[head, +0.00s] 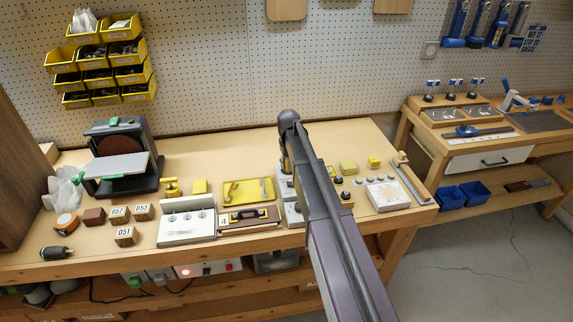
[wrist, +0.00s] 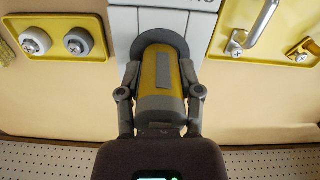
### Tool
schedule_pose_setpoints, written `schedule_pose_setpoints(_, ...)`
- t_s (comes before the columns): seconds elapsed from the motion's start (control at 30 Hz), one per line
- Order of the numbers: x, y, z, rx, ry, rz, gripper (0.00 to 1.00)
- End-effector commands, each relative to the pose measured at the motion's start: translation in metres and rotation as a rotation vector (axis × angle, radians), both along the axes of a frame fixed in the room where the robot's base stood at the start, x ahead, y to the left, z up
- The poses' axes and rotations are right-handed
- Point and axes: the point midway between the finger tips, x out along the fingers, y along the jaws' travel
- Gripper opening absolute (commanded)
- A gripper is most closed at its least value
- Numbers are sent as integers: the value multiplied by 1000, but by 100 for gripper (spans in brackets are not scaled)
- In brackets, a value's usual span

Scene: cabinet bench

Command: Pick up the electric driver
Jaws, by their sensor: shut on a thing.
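The electric driver (wrist: 148,70), a yellow and grey rounded body, sits between the two fingers of my gripper (wrist: 160,80) in the wrist view. The fingers are shut on it from both sides. Its far end is over a light grey block (wrist: 200,30); I cannot tell whether it still touches it.
A yellow tray (head: 262,198) and a white box with round knobs (head: 187,229) stand left of my arm. Small yellow blocks (head: 348,168) and a white panel (head: 384,195) stand to the right. A sander (head: 120,160) is at the far left. The bench's front left has some bare room.

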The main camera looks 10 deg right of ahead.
Motion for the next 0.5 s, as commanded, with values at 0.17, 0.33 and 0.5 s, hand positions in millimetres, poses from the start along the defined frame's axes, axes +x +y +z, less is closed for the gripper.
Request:
schedule_pose_setpoints(0.17, 0, 0, 10, 0, 0, 0, 0)
schedule_pose_setpoints(0.33, 0, 0, 24, 0, 0, 0, 0)
schedule_pose_setpoints(0.5, 0, 0, 42, 0, 0, 0, 0)
